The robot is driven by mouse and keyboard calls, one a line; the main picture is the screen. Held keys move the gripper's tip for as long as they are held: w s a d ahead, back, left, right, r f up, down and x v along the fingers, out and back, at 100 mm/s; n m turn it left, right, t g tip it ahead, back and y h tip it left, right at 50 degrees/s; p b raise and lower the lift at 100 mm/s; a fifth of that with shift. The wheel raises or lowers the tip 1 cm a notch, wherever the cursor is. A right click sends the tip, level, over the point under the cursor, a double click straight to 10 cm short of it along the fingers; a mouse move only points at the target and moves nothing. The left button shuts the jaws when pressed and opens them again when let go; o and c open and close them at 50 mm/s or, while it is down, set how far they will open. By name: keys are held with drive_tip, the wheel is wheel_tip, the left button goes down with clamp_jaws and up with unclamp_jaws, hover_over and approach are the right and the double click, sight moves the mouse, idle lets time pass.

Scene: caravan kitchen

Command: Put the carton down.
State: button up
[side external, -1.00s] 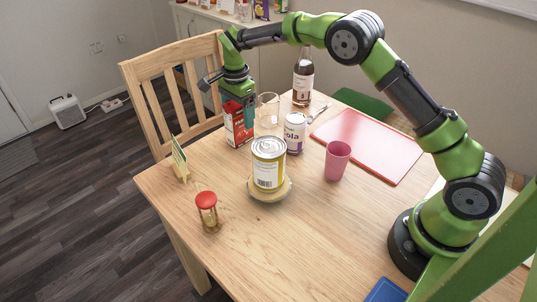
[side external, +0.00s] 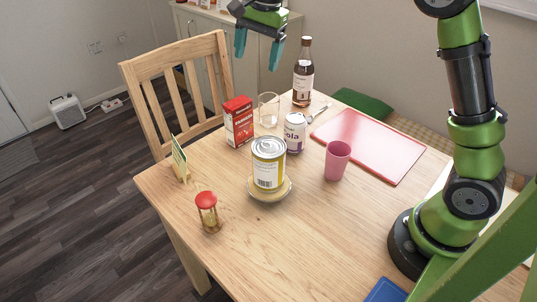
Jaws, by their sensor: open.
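The red carton (side external: 238,123) stands upright on the wooden table (side external: 290,220), near its far left edge by the chair. My gripper (side external: 257,55) is open and empty, high above the table at the top of the side external view. It is well clear of the carton, with its fingers pointing down and apart.
A bottle (side external: 303,75), pink cup (side external: 337,160), red board (side external: 367,145), hourglass (side external: 208,212) and small sign (side external: 180,159) are also there. The front middle is clear.

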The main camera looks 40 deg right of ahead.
drive_tip(key=s+r+n+t, duration=0.35)
drive_tip(key=s+n, duration=0.25)
drive_tip(key=s, duration=0.8)
drive_tip(key=s+f+n+t+y, duration=0.1)
drive_tip(key=s+f+n, duration=0.3)
drive_tip(key=s, duration=0.7)
drive_tip(key=shift+s+a+f+t, duration=0.25)
drive_tip(key=shift+f+t, duration=0.2)
drive_tip(key=shift+f, duration=0.15)
